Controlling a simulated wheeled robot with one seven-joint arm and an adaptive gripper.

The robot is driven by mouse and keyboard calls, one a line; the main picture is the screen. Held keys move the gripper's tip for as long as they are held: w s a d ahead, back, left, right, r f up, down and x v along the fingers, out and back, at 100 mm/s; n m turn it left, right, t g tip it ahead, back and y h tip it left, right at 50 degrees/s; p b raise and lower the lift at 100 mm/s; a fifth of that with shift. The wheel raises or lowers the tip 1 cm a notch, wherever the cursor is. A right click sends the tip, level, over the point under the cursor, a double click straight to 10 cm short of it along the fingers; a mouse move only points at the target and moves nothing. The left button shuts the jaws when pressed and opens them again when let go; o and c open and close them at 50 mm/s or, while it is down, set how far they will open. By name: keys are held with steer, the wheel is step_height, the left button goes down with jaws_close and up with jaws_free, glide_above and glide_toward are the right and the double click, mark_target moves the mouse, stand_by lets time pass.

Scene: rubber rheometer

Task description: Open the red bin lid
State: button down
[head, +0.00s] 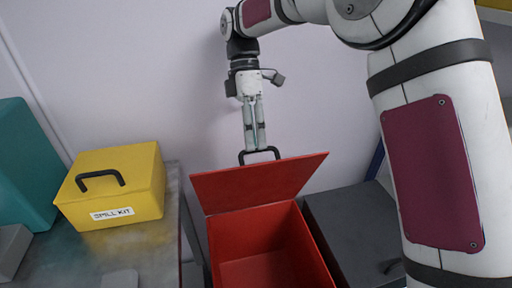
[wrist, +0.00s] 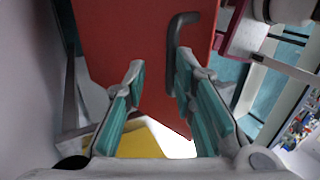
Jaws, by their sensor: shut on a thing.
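The red bin (head: 265,250) stands low in the middle of the head view, and I can see into its red interior. Its red lid (head: 258,184) is raised and tilted up at the back edge; it fills the upper middle of the wrist view (wrist: 130,35). The dark lid handle (head: 259,151) is on the lid's upper edge and also shows in the wrist view (wrist: 173,38). My gripper (head: 256,147) points down and is shut on the handle. In the wrist view the handle lies by the right fingertip; the exact contact is hard to see.
A yellow spill kit box (head: 120,185) with a black handle sits on the grey table (head: 90,258) at left, near a teal box (head: 24,165). A dark grey bin (head: 355,235) stands right of the red one. A pale wall is close behind.

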steer(key=shift+w+a+f, duration=0.15)
steer(key=shift+w+f, duration=0.8)
steer(key=shift+w, duration=0.3)
steer(key=c, duration=1.3)
jaws_free()
steer(key=shift+w+f, duration=0.1)
steer(key=shift+c, duration=0.2)
steer(key=shift+a, duration=0.1)
steer(key=shift+c, duration=0.4)
steer(key=shift+r, duration=0.35)
steer(key=shift+c, duration=0.3)
step_height(320, 180, up, 10)
steer(key=shift+r, duration=0.1)
steer(key=shift+c, duration=1)
steer(key=shift+s, duration=0.2)
